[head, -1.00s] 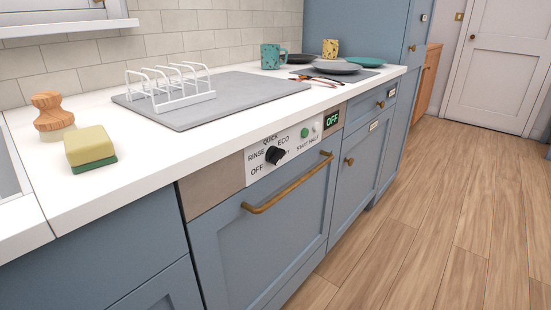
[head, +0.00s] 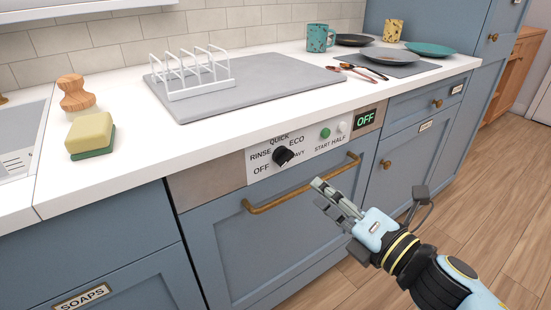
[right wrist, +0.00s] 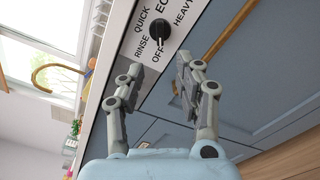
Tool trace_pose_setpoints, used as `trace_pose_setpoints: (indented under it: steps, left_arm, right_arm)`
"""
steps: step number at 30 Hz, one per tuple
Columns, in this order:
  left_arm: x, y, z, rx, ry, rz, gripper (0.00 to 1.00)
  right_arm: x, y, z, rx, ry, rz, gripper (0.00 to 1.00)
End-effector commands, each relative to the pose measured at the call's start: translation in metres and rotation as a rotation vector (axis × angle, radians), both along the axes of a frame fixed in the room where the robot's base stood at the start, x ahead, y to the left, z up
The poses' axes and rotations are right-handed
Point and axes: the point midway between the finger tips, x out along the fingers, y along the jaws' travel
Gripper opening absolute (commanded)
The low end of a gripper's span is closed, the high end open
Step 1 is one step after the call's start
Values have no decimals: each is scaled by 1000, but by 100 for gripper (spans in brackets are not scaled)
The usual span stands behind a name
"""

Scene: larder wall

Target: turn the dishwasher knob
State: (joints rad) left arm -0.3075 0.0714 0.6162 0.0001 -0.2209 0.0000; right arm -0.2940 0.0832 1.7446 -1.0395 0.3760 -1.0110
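The black dishwasher knob (head: 283,156) sits on the white control panel (head: 262,172) at the dishwasher's top edge. Labels OFF, RINSE, QUICK, ECO and HEAVY surround it. In the right wrist view, the knob (right wrist: 159,32) has a pale mark on its side towards OFF. A small display (head: 365,118) glows green with OFF. My right gripper (head: 319,191) is in front of the dishwasher, below and right of the knob. In the right wrist view, its fingers (right wrist: 160,66) are apart with nothing between them, and the knob is beyond the tips. My left gripper is out of view.
A brass handle (head: 290,192) runs across the dishwasher door just under the panel. Green and white buttons (head: 334,129) are right of the knob. The white worktop (head: 120,185) overhangs above, with a sponge, brush, rack and dishes. The space before the panel is clear.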

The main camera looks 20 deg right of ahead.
Motion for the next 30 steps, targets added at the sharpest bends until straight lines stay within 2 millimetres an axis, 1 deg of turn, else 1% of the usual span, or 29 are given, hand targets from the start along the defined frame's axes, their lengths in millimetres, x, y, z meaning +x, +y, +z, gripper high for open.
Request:
trace_pose_setpoints:
  steps: [1, 5, 9, 15, 18, 21, 24, 30]
  left_arm:
    - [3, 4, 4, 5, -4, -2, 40]
    - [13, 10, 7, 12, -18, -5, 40]
    - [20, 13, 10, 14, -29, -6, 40]
    - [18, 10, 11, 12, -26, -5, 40]
    - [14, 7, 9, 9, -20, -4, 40]
    - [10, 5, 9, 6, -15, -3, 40]
    - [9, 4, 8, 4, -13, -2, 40]
    - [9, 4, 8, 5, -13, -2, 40]
  right_arm:
    - [1, 0, 3, 2, 1, -1, 35]
    - [14, 4, 3, 5, 1, -3, 35]
    - [39, 13, 3, 6, 1, -3, 35]
    - [76, 27, 2, 6, 3, -3, 35]
    - [89, 31, 1, 7, 4, -3, 35]
    - [97, 34, 0, 6, 5, -3, 35]
    - [101, 36, 1, 6, 5, -3, 35]
    - [102, 36, 1, 6, 5, -3, 35]
